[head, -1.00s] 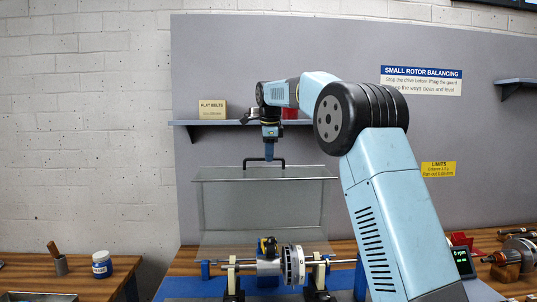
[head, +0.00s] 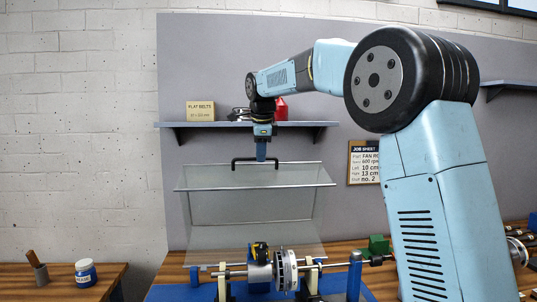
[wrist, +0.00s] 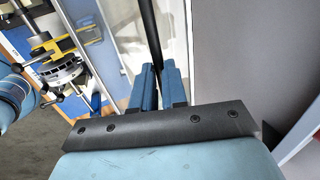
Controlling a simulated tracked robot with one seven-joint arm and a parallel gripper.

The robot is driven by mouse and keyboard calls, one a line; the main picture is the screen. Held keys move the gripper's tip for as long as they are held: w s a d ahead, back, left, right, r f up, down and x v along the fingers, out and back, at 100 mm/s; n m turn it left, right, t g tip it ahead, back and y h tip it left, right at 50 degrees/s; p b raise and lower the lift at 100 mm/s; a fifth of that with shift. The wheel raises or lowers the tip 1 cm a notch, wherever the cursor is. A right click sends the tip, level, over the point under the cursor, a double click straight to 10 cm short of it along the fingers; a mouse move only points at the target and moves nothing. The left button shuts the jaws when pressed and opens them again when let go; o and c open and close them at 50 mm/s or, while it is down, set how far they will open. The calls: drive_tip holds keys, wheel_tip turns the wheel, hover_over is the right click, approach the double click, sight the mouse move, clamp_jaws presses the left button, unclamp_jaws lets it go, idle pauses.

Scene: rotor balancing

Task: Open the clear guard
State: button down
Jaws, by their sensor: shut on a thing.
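The clear guard (head: 250,207) stands raised behind the rotor in the head view, its clear panels tilted up. A black bar handle (head: 292,162) runs along its top edge. My gripper (head: 261,157) is at the middle of this handle and shut on it, pointing down. In the wrist view my gripper (wrist: 158,82) shows two blue fingers closed around the dark handle bar (wrist: 152,35). The rotor (head: 286,269) on its shaft lies below and in front of the guard, uncovered. The rotor also shows in the wrist view (wrist: 62,70).
A wall shelf (head: 225,125) with a yellow flat belts box (head: 200,110) and a red object (head: 281,108) is close behind my gripper. A green block (head: 379,245) sits right of the guard.

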drive_tip(key=shift+s+f, duration=0.1)
drive_tip(key=shift+s, duration=1.2)
drive_tip(key=c, duration=1.3)
unclamp_jaws()
drive_tip(key=shift+w, duration=0.1)
drive_tip(key=shift+o, duration=0.7)
drive_tip(key=shift+d+r, duration=0.1)
drive_tip(key=shift+r, duration=0.15)
drive_tip(key=v, duration=1.3)
drive_tip(key=shift+d+r, duration=0.1)
drive_tip(key=shift+r, duration=0.05)
